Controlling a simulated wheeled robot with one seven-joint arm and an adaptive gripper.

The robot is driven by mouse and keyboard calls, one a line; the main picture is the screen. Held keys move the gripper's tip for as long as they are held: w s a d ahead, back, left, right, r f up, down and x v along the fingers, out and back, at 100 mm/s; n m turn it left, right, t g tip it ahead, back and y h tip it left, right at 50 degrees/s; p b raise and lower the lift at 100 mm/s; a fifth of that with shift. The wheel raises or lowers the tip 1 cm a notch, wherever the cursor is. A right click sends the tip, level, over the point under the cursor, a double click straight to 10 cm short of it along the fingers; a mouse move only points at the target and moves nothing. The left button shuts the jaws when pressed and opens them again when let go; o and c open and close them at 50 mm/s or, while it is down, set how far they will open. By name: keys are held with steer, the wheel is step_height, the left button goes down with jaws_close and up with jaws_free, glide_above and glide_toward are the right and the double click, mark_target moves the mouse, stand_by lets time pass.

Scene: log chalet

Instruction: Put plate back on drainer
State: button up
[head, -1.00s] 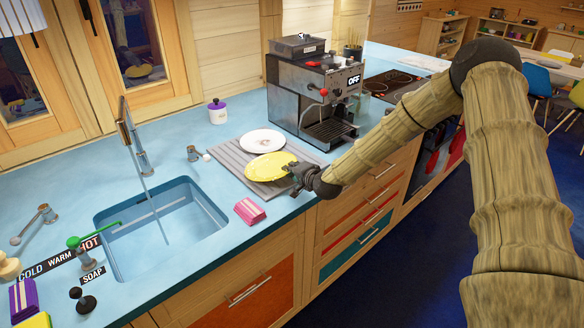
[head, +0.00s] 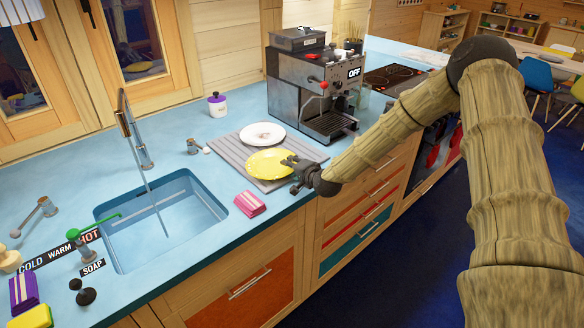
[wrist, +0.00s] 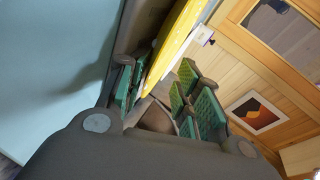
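A yellow plate (head: 270,163) lies nearly flat on the grey ribbed drainer (head: 226,155) beside the sink, in front of a white plate (head: 262,135). My gripper (head: 295,174) is at the yellow plate's right edge, with its fingers spread apart. In the wrist view, the yellow plate (wrist: 180,40) shows edge-on between the green-padded fingers of my gripper (wrist: 165,95), closer to the left finger. A gap shows between the plate and the right finger. Whether the left finger touches the plate is unclear.
The coffee machine (head: 315,90) stands behind and right of the drainer. A white jar with a purple lid (head: 217,105) stands behind the drainer.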

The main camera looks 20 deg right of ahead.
steer(key=shift+s, duration=0.1)
steer(key=v, duration=1.1)
steer(key=shift+s, duration=0.4)
steer(key=s+a+f+n+g, duration=0.3)
steer(key=s+a+f+g, duration=0.15)
steer(key=s+f, duration=0.6)
steer(key=s+a+f+n+g, duration=0.35)
steer(key=s+a+f, duration=0.25)
steer(key=s+f, duration=0.4)
steer(key=s+f+n+g+h, duration=0.1)
steer(key=s+f, duration=0.4)
steer(key=s, duration=0.8)
steer(key=s+a+f+n+g+h+b, duration=0.1)
steer(key=s+f+n+g, duration=0.3)
steer(key=s, duration=0.9)
steer(key=shift+s+a+f+n+g+b, duration=0.2)
steer(key=shift+s+f+n+g+b, duration=0.15)
steer(key=shift+f+n, duration=0.35)
steer(key=shift+r, duration=0.2)
steer(key=shift+c, duration=0.3)
